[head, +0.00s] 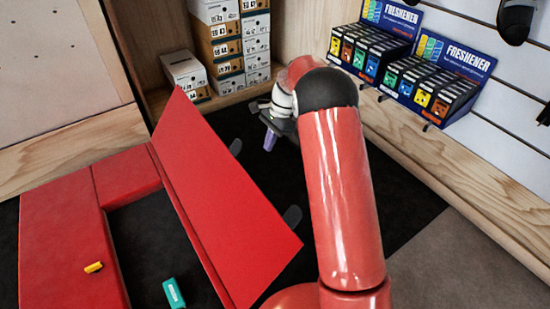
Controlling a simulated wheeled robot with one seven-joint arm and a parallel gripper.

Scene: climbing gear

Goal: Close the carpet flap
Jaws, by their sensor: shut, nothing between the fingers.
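The red carpet flap (220,200) stands raised and tilted, leaning to the right along the right side of the red carpet frame (60,235). Beside the flap, the frame surrounds a dark opening (150,240). My gripper (270,138) is beyond the flap, to the right of its far top corner and apart from it in the picture. Its fingers look shut and empty, with a purple tip showing. My red arm hides part of the floor behind it.
A teal block (173,293) lies in the opening, and a small yellow piece (94,267) lies on the frame. Grey tabs (292,216) show past the flap's right edge. Stacked boxes (228,45) stand behind; freshener displays (430,80) are at right.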

